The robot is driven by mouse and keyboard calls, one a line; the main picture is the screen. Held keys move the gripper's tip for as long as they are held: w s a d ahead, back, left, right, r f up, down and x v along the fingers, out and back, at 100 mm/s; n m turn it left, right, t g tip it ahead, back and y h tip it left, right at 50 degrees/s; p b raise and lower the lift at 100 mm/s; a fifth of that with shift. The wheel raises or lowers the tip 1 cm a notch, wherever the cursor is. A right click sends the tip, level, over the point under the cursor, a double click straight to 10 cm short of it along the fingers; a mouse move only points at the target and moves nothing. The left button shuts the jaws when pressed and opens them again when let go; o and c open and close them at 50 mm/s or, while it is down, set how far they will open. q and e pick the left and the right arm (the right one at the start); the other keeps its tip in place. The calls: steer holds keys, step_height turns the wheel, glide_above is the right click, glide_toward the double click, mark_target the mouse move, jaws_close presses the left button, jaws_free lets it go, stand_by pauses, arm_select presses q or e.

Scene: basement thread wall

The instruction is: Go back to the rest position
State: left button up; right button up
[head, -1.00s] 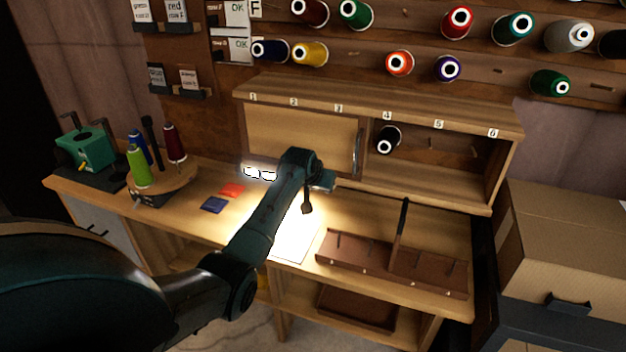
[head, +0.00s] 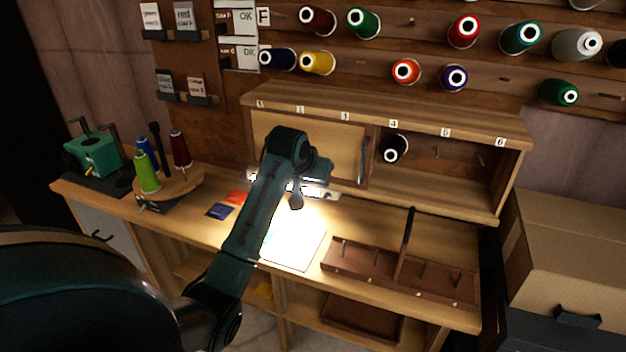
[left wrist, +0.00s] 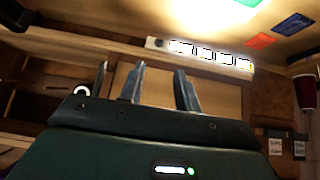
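My left arm rises from the lower left in the head view and bends at a dark teal joint in front of the cabinet's closed left panel. Its gripper end (head: 320,170) points away, and the fingertips are hard to make out there. In the left wrist view the two grey fingers of my left gripper (left wrist: 157,86) stand apart with nothing between them, facing the wooden cabinet front. They appear clear of the panel. My right gripper is in neither view.
The cabinet (head: 470,134) has an open right side holding a black spool (head: 394,149). A brown pegged tray (head: 345,262) and a spool stand (head: 188,184) are on the workbench. A lit strip (left wrist: 205,53) crosses near the gripper. Boxes (head: 567,245) stand at right.

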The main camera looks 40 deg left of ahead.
arm_select(q)
steer(key=shift+f, duration=0.1)
stand_by(0.3)
steer(key=s+d+f+m, duration=0.1)
steer(key=s+d+f, duration=0.2)
steer(key=f, duration=0.3)
steer(key=s+d+f+m+t+h, duration=0.1)
steer(key=s+d+f, duration=0.2)
steer(key=f, duration=0.2)
steer(key=s+d+f+m, duration=0.1)
steer(key=s+d+f, duration=0.2)
steer(key=f, duration=0.3)
steer(key=s+d+f+m+h, duration=0.1)
steer(key=s+d+f, duration=0.2)
steer(key=s+d, duration=0.4)
steer(key=s+d+f+m+t+h, duration=0.1)
steer(key=s+d+f+h, duration=0.1)
steer(key=s+d+f, duration=0.2)
steer(key=s+d, duration=0.3)
steer(key=s, duration=0.5)
steer(key=shift+s+m+h, duration=0.3)
steer(key=shift+s, duration=0.05)
steer(key=shift+f, duration=0.15)
